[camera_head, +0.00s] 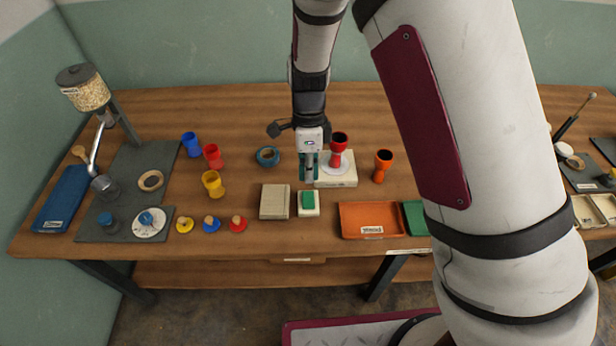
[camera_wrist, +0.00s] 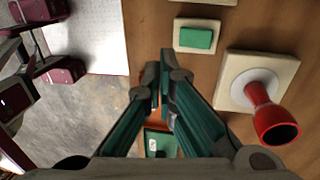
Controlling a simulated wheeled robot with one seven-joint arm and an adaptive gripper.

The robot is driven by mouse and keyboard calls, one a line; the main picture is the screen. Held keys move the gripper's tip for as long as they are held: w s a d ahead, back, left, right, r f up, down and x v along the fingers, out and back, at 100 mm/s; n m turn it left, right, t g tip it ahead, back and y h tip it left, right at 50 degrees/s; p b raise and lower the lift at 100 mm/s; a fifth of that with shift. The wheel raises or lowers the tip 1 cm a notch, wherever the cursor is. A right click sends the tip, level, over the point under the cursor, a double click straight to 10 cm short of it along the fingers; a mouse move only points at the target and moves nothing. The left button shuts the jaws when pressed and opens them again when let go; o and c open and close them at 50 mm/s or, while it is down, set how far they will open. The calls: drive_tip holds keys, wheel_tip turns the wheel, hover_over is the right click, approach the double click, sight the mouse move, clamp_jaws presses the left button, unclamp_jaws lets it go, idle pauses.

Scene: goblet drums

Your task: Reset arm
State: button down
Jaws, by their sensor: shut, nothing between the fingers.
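My gripper (camera_head: 309,178) is shut and empty in the head view, above the table near the middle. In the wrist view its green fingers (camera_wrist: 160,85) meet at the tips. A red goblet drum (camera_head: 338,152) stands on a pale square block with a white disc (camera_head: 337,180), just right of my gripper. In the wrist view the red drum (camera_wrist: 270,115) is at the right. A pale block with a green pad (camera_head: 308,203) lies in front of my gripper.
Blue (camera_head: 191,144), red (camera_head: 213,156), yellow (camera_head: 212,183) and orange (camera_head: 382,165) drums stand on the wooden table. An orange tray (camera_head: 371,219) is at the front edge. A hopper (camera_head: 84,89) stands at left. A beige block (camera_head: 274,201) lies left of the green pad.

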drive_tip(key=shift+s+r, duration=0.1)
drive_tip(key=shift+r, duration=0.15)
drive_tip(key=s+d+r+n+t+y, duration=0.1)
drive_tip(key=s+d+r+n, duration=0.15)
drive_tip(key=r, duration=0.45)
drive_tip(key=s+d+r+n+t, duration=0.1)
drive_tip(key=d+r+n, duration=0.2)
drive_tip(key=r, duration=0.4)
drive_tip(key=s+d+r+n+t+y, duration=0.1)
drive_tip(key=s+d+r+n, duration=0.15)
drive_tip(key=r, duration=0.35)
drive_tip(key=s+d+r+n+t+h, duration=0.1)
drive_tip(key=s+d+r+n+t, duration=0.1)
drive_tip(key=s+d+r+n, duration=0.1)
drive_tip(key=s+d+r+n+t+h, duration=0.1)
drive_tip(key=s+d+r+n, duration=0.3)
drive_tip(key=s, duration=0.6)
wheel_tip(320, 180, up, 2)
drive_tip(key=n+t, duration=0.1)
drive_tip(key=n, duration=0.2)
drive_tip(key=shift+s+d+r+t, duration=0.15)
drive_tip(key=shift+d+t, duration=0.05)
drive_tip(key=shift+t, duration=0.2)
